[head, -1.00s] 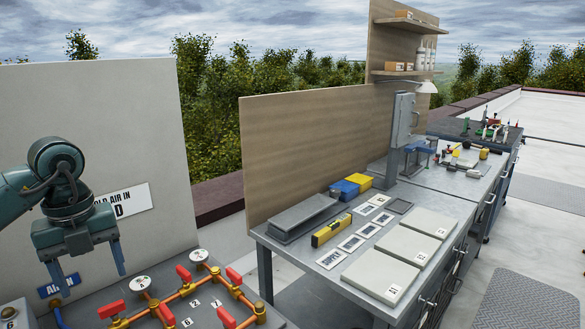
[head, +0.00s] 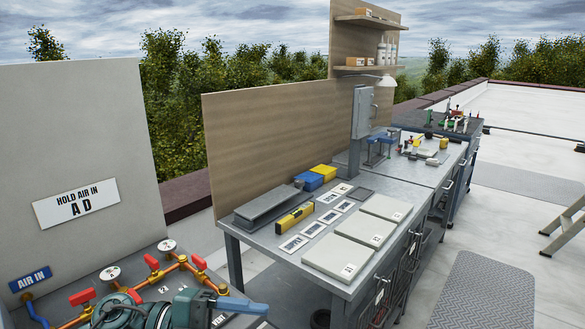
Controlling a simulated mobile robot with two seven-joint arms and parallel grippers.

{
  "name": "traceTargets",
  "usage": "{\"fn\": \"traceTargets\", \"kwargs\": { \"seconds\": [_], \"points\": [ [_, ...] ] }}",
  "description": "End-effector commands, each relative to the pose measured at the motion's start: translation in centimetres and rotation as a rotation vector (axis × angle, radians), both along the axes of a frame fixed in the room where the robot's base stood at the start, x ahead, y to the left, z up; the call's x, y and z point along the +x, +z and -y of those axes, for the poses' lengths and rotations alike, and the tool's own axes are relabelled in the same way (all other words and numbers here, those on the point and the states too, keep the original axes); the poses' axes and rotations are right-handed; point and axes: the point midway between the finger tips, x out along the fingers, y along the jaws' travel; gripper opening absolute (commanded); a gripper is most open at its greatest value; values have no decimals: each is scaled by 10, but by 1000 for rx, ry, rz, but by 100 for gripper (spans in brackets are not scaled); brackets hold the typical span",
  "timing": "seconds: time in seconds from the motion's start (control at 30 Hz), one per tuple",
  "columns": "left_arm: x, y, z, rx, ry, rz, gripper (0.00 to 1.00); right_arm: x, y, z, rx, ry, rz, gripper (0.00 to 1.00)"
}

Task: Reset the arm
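My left arm's teal gripper (head: 235,307) is low at the bottom edge of the head view, in front of the pipe rig. One blue finger points to the right; the other finger is not clearly seen, so its opening cannot be told. I see nothing held in it. The arm covers part of the copper pipes (head: 198,275), red valve handles (head: 152,262) and labels. My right gripper is not in view.
A sign on the white panel (head: 80,120) reads "HOLD AIR IN A D" (head: 77,203). Gauges (head: 110,273) stand on the rig. The workbench (head: 250,236) to the right carries a yellow level (head: 295,216), cards and grey panels (head: 338,257).

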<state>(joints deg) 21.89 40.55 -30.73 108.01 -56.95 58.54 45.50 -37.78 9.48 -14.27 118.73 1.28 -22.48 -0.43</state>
Motion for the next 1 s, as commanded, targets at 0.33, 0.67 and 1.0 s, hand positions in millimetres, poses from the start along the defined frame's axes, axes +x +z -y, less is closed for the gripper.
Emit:
{"fn": "traceTargets", "kwargs": {
  "seconds": [0.33,0.67,1.0],
  "points": [
    [28,-65,-29,-598,885,-551,69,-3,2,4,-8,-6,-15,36],
    [-67,-228,-71,-355,1459,-1181,69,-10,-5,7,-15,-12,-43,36],
    [-95,-251,-71,-276,1511,-1294,69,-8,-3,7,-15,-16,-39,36]
  ]
}}
